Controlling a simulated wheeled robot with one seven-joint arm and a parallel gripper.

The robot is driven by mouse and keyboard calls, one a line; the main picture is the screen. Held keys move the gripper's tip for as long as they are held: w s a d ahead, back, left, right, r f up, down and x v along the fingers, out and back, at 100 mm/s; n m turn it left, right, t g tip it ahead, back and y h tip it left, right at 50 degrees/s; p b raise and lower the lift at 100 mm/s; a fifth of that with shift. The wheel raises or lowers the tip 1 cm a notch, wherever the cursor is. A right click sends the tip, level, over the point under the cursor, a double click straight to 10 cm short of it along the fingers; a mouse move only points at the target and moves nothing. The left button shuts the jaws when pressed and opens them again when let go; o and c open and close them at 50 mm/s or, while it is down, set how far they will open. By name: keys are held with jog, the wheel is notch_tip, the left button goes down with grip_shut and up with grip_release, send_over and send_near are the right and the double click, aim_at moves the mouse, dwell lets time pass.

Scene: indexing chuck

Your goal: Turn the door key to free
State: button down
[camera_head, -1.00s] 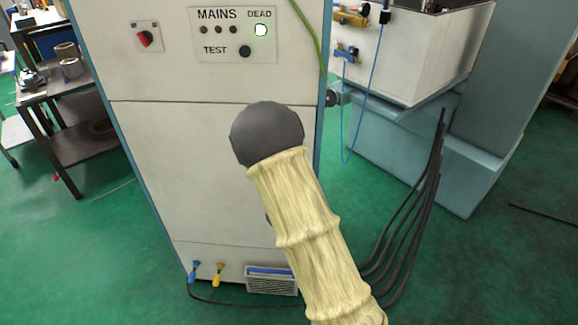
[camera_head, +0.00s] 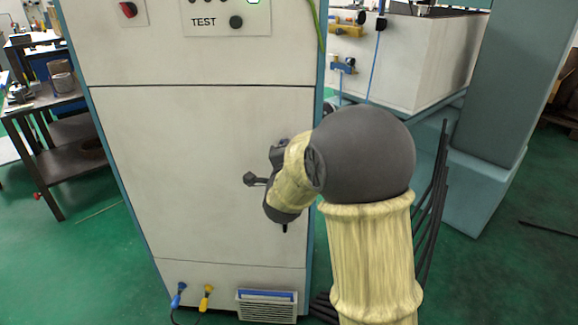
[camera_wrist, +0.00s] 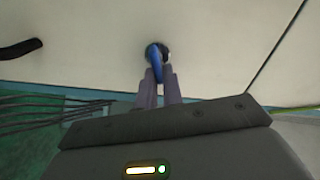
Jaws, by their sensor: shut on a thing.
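The door key (camera_wrist: 154,56) is blue and sits in a dark round lock (camera_wrist: 165,49) on the pale cabinet door (camera_head: 190,150). In the wrist view, my gripper (camera_wrist: 160,82) has its two grey fingers close together on the key's bow, shut on it. The fingers cover part of the key, so its exact angle is hard to read.
A panel with a TEST button (camera_head: 236,22) is above the door. Dark cables (camera_head: 440,180) hang at the right.

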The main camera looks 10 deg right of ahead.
jog(key=m+b, duration=0.4)
jog(key=b, duration=0.1)
jog(key=shift+f, duration=0.4)
jog(key=shift+r, duration=0.1)
jog(key=c, duration=1.5)
grip_release()
jog(key=shift+c, duration=0.2)
jog(key=shift+s, duration=0.1)
jog(key=v, duration=1.7)
